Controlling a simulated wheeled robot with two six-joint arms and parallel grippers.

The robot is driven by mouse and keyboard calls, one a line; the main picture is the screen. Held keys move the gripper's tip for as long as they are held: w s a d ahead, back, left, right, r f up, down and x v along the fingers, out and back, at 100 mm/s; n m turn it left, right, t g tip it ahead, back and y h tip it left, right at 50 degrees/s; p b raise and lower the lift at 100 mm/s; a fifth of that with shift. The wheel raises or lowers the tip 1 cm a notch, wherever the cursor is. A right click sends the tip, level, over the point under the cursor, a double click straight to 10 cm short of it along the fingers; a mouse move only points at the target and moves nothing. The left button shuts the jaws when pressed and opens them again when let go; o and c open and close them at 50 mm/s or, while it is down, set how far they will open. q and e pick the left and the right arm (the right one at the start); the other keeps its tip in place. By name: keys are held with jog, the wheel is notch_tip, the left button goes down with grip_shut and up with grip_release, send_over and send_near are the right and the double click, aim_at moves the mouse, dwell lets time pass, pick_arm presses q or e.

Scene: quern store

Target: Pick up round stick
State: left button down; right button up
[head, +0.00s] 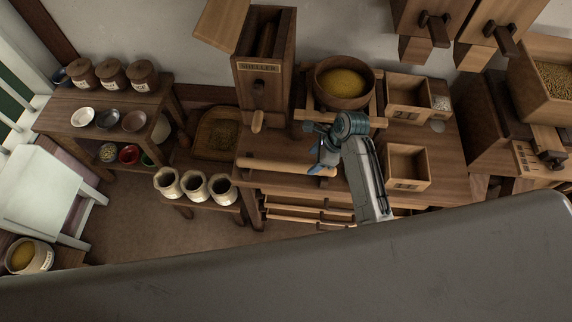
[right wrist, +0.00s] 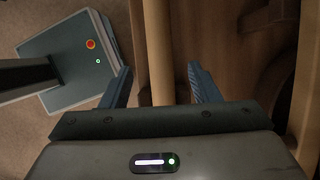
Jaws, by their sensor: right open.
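A round stick (head: 280,166), a pale wooden rod, lies along the front edge of the workbench. My right gripper (head: 322,160) is over its right end, with blue fingers pointing down. In the right wrist view, a pale rod (right wrist: 158,50) runs lengthwise between the two spread fingers of the gripper (right wrist: 163,85). The fingers are apart from it on both sides, and no grip shows. The gripper hides part of the rod's right end in the head view. My left gripper is not in view.
More rods (head: 300,208) sit on a rack below the bench. A bowl of yellow grain (head: 343,82) stands behind the gripper. Wooden boxes (head: 407,166) are to its right. Several jars (head: 194,186) stand on a low shelf at left.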

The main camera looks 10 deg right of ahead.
aim_at(305, 166)
jog(key=p+x, duration=0.2)
jog(key=x, duration=0.3)
jog(key=shift+a, duration=0.25)
jog(key=shift+w+a+f, duration=0.1)
jog(key=shift+f, duration=0.3)
jog(key=shift+c, duration=0.3)
jog(key=c, duration=1.1)
jog(key=shift+r, duration=0.1)
jog(key=shift+c, duration=0.2)
